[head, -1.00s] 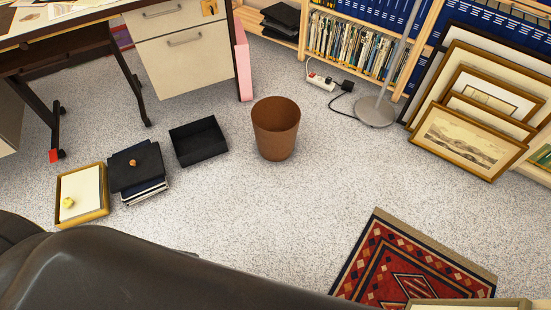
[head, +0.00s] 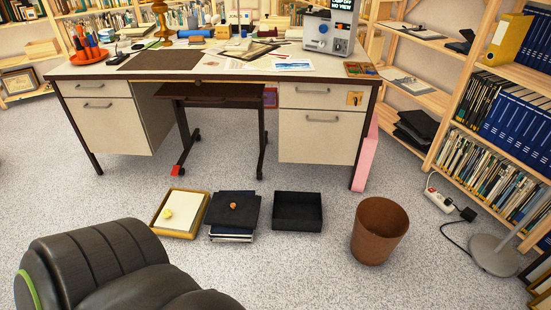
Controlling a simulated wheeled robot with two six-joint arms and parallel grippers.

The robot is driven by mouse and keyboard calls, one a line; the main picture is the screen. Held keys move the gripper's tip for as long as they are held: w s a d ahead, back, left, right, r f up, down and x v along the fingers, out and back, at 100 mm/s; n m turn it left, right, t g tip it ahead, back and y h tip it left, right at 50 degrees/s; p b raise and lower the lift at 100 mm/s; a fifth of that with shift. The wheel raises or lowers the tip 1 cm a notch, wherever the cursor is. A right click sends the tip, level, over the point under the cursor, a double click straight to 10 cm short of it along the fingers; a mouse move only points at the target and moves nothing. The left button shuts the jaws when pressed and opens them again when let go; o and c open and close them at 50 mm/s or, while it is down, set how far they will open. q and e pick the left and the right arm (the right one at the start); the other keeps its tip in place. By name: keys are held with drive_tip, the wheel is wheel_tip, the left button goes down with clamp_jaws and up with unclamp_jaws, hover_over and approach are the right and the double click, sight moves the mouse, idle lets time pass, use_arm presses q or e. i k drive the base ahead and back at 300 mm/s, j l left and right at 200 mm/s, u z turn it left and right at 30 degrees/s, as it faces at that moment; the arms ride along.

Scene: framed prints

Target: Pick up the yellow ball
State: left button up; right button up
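The small yellow ball (head: 168,214) lies on the pale surface of a shallow wood-framed tray (head: 159,230) on the carpet, in front of the desk. It is near the tray's left side. Neither of my grippers shows in the head view.
A dark stack with a small brown object (head: 233,206) on top, a black open box (head: 297,228) and a brown bin (head: 378,232) stand right of the tray. A black padded chair (head: 105,265) fills the lower left. A desk (head: 215,90) stands behind; open carpet lies in front.

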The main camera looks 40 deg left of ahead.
sight(166, 214)
drive_tip(key=u, duration=2.45)
